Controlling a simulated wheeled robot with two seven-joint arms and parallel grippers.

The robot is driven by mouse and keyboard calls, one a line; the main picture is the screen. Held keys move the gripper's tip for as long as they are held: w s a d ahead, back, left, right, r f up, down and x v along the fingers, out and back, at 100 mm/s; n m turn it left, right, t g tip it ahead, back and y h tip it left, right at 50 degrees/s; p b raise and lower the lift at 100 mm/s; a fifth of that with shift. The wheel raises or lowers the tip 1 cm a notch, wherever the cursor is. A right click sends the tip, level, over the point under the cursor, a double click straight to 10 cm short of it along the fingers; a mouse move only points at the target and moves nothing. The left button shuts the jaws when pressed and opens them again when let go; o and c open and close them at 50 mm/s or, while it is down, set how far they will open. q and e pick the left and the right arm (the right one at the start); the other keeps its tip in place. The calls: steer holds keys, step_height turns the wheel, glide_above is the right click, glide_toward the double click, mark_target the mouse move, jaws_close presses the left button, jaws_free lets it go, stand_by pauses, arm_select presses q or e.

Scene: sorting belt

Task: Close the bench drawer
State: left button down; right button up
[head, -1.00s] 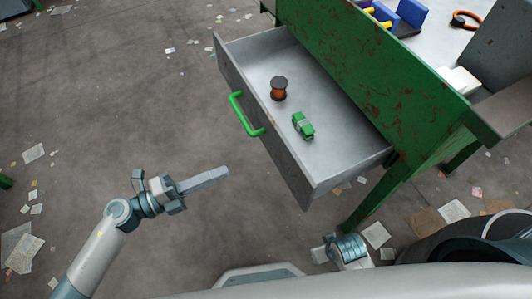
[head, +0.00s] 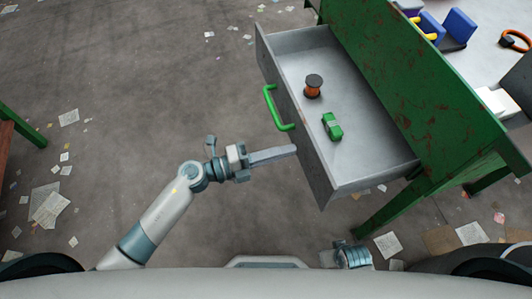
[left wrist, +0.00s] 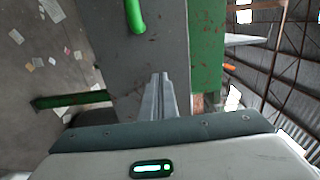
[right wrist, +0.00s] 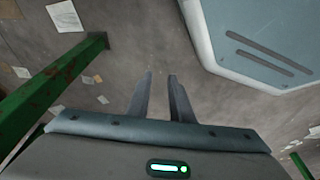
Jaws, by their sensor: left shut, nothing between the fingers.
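The grey drawer (head: 318,172) of the green bench (head: 420,90) stands pulled out. Its green handle (head: 278,108) is on the front panel, and part of it also shows in the left wrist view (left wrist: 135,15). A dark and orange spool (head: 313,86) and a small green object (head: 332,126) lie inside. My left gripper (head: 294,149) is shut and empty, its tip close to the front panel, below the handle in the picture; I cannot tell whether it touches. My right gripper (right wrist: 160,78) is open and empty, pointing at the floor near a green leg.
Blue and yellow things (head: 440,28) and an orange-black ring (head: 515,40) are on the bench top. Papers (head: 50,208) litter the concrete floor. Another green-legged piece (head: 20,125) stands at the left edge. The floor left of the drawer is open.

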mark_target(306, 146)
arm_select(q)
steer(key=shift+x, duration=1.25)
arm_select(e)
steer(key=shift+s+f, duration=0.15)
steer(key=shift+f, duration=0.25)
